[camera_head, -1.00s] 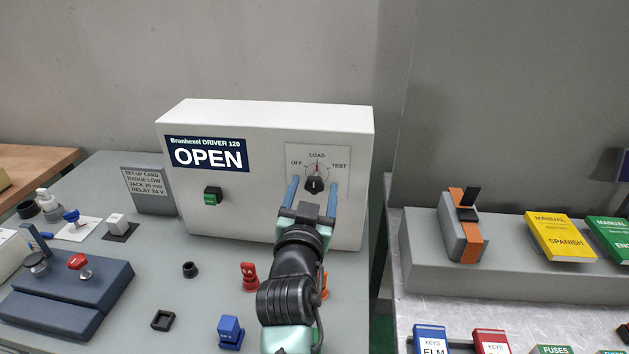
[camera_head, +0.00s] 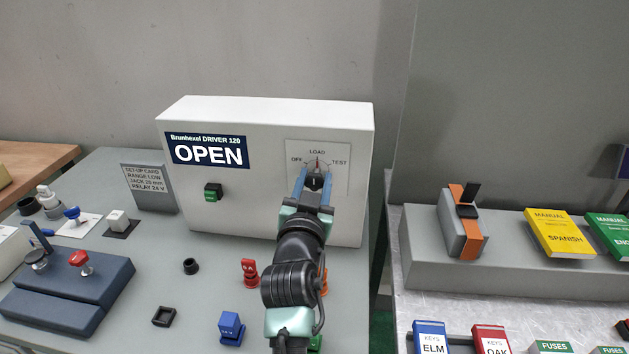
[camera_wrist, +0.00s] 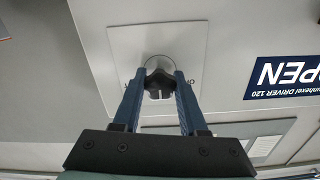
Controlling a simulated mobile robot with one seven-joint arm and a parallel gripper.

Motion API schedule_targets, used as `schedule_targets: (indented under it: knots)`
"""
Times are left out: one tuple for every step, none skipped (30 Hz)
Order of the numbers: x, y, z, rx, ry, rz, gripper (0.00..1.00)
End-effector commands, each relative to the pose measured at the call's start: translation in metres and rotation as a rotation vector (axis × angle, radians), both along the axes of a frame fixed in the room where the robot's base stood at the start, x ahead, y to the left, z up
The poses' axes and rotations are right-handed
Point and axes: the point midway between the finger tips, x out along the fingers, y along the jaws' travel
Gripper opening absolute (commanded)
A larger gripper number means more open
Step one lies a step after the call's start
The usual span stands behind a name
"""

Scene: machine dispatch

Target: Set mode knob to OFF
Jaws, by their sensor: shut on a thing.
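The mode knob (camera_head: 317,174) is a black knob with a red pointer line, on a light plate marked OFF, LOAD and TEST. The plate is on the front of the white Brunhexel DRIVER 120 box (camera_head: 265,215). The red line points up at LOAD. My gripper (camera_head: 314,180) is at the knob with its blue fingers shut on it. In the wrist view, the fingers of my gripper (camera_wrist: 160,84) lie on either side of the black knob (camera_wrist: 158,77). The fingers hide part of the knob and the plate's lettering.
A green button (camera_head: 212,193) and an OPEN sign (camera_head: 208,151) are on the box to the left. A grey rack (camera_head: 500,255) with manuals is at right.

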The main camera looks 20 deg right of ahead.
Motion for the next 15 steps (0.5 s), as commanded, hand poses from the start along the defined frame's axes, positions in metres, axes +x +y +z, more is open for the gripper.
schedule_targets:
  knots:
    - [-0.0001, 0.0001, -0.0002, 0.0, 0.0, 0.0, 0.0]
    - [-0.0001, 0.0001, -0.0003, 0.0, 0.0, 0.0, 0.0]
    - [-0.0001, 0.0001, -0.0003, -0.001, 0.001, 0.0, 0.0]
    - [-0.0001, 0.0001, -0.0002, -0.001, 0.002, 0.0, 0.0]
    - [-0.0001, 0.0, -0.0003, -0.003, 0.002, 0.0, 0.0]
    - [-0.0001, 0.0, -0.0003, -0.008, 0.004, 0.0, 0.0]
    - [-0.0002, -0.0001, -0.0003, -0.012, 0.006, 0.0, 0.0]
    - [-0.0002, -0.0003, -0.0004, -0.018, 0.009, -0.001, 0.0]
    - [-0.0002, -0.0005, -0.0004, -0.027, 0.013, -0.001, 0.0]
    - [-0.0002, -0.0006, -0.0004, -0.036, 0.016, -0.001, 0.0]
    - [-0.0003, -0.0007, -0.0004, -0.046, 0.02, -0.001, 0.0]
    - [-0.0002, -0.0006, -0.0004, -0.063, 0.028, -0.001, 0.0]
    - [-0.0003, -0.0006, -0.0003, -0.077, 0.033, -0.001, 0.0]
    - [-0.0002, -0.0005, -0.0003, -0.093, 0.04, -0.001, 0.0]
    - [-0.0002, -0.0006, -0.0004, -0.117, 0.05, -0.001, 0.0]
